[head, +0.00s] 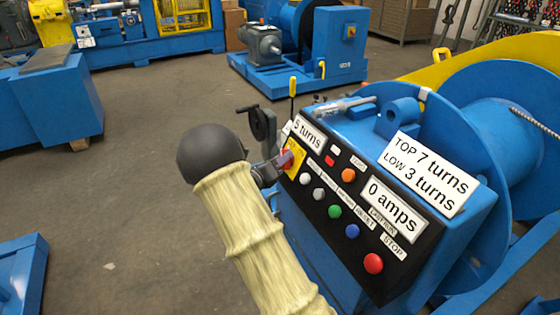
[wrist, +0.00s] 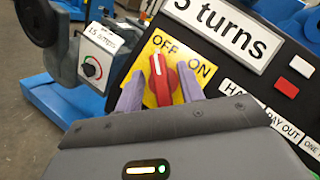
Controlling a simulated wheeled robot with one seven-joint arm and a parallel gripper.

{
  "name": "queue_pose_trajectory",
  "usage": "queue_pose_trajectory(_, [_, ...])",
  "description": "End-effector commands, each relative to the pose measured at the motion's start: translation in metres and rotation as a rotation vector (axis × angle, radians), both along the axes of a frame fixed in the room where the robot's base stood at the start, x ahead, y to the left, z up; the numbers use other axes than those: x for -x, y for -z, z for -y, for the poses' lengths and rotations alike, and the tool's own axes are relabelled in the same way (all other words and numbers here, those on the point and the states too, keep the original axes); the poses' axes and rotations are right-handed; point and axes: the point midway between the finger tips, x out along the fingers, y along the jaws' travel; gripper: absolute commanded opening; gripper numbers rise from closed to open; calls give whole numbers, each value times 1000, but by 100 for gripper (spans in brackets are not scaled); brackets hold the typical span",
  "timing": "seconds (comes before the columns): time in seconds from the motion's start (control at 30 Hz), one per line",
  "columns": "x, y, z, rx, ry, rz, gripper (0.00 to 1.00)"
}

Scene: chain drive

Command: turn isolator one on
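The isolator is a red rotary knob (wrist: 163,82) on a yellow plate (wrist: 148,57) marked OFF and ON. In the wrist view the white mark at the knob's upper end points up towards OFF. No isolator number is readable. My gripper (wrist: 160,72) has its two purple fingers apart, one on each side of the knob. Yellow plate shows between the left finger and the knob; I cannot tell whether the right finger touches it. In the head view the yellow plate (head: 295,160) is at the panel's upper left corner, and my gripper (head: 285,158) partly covers the knob.
The black panel (head: 401,252) has several coloured buttons, including a red STOP button (head: 373,263), and signs reading "5 turns" and "0 amps". A handwheel (head: 262,125) and a yellow-tipped lever (head: 292,88) stand close behind the isolator.

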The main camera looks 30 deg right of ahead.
Motion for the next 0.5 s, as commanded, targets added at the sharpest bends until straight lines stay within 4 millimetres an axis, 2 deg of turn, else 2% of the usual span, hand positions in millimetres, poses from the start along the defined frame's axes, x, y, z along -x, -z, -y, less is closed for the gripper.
queue_pose_trajectory(0.07, [0,0,0,0,0,0,34])
queue_pose_trajectory(0.23, [0,0,0,0,0,0,1])
queue_pose_trajectory(0.5, [0,1,-1,-2,4,7,0])
